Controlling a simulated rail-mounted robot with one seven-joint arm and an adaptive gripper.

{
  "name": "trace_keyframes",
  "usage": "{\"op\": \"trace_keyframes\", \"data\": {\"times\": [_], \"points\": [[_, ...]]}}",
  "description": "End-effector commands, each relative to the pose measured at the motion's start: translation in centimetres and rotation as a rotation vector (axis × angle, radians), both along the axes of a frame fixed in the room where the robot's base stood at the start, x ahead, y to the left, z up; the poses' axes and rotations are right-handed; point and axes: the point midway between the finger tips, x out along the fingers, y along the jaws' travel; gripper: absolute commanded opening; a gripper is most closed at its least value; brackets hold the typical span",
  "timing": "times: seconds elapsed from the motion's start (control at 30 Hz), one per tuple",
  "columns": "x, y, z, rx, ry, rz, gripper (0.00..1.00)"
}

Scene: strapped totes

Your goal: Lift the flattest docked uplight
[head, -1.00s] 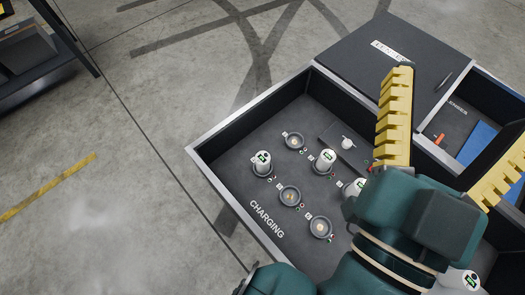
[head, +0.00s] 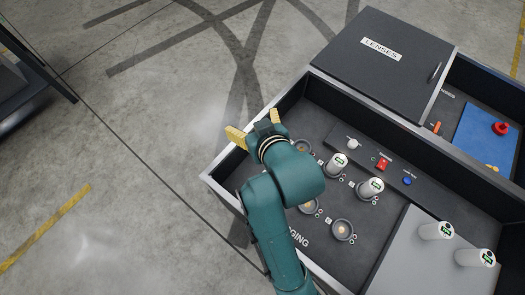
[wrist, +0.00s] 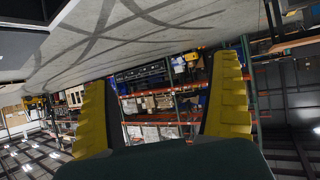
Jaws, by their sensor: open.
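Two white cylindrical uplights stand in round charging docks in the head view: one (head: 338,163) and, nearer right, another (head: 370,187). Each has a small green display on top, too small to read. Two more white uplights, one (head: 436,231) and another (head: 474,257), are on the grey panel at lower right. My gripper (head: 254,124) is open and empty above the tote's left wall, apart from every uplight. In the wrist view its yellow fingers (wrist: 162,92) are spread with nothing between them. My arm hides the left part of the charging area.
Empty docks show, one (head: 342,230) beside my arm. The tote (head: 385,120) has raised walls. A red switch (head: 383,164) and blue button (head: 407,181) sit behind the docks. A closed LENSES lid (head: 375,65) covers the back.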

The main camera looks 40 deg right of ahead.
Motion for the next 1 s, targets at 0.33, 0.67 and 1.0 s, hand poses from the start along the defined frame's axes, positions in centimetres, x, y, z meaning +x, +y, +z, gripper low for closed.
{"op": "trace_keyframes", "data": {"times": [0.33, 0.67, 1.0], "points": [[-10.5, -4.7, -22.2, 0.211, 0.562, -0.141, 0.92], [-7.8, -5.7, -29.3, 0.213, 0.566, -0.140, 0.92], [-5.9, -6.3, -33.5, 0.211, 0.563, -0.139, 0.92]]}}
